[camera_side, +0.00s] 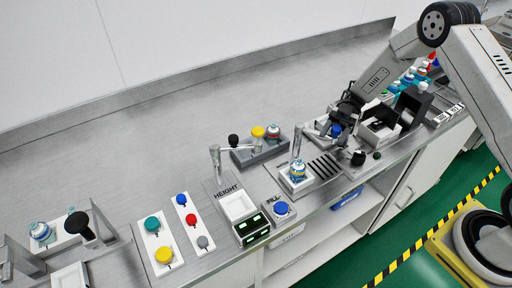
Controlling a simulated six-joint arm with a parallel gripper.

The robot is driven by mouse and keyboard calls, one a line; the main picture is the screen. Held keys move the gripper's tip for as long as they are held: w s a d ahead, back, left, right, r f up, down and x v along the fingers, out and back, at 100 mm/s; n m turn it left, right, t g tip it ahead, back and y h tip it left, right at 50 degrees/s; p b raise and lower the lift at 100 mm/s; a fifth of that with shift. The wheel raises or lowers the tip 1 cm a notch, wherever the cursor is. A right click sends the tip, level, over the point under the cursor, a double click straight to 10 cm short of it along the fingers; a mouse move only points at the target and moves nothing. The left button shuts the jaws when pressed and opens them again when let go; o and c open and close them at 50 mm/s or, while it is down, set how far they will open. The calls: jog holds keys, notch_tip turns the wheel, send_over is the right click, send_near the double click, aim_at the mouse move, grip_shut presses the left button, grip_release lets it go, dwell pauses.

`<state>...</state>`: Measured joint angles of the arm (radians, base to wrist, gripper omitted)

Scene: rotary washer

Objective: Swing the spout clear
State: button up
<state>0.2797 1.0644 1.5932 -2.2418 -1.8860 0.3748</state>
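A bottle with a blue and yellow band (298,171) stands upright in a small white holder on a grey plate. A slim metal post (297,147), which looks like the spout, rises just behind the bottle. A pale bar runs to the right from near the post's top towards a black ball knob (358,158). My gripper (341,119) is dark and points down, behind and right of the post. It is close to a blue-capped item (335,131); whether they touch is unclear. Its fingers are too small and dark to tell open from shut.
In front are the HEIGHT unit (238,207) and a blue button (282,208). An open white box (379,132) and several bottles stand to the right. The bench's back left is clear.

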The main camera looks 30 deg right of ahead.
jog(key=shift+o, duration=0.7)
jog(key=shift+v, duration=1.45)
notch_tip(320, 180, up, 7)
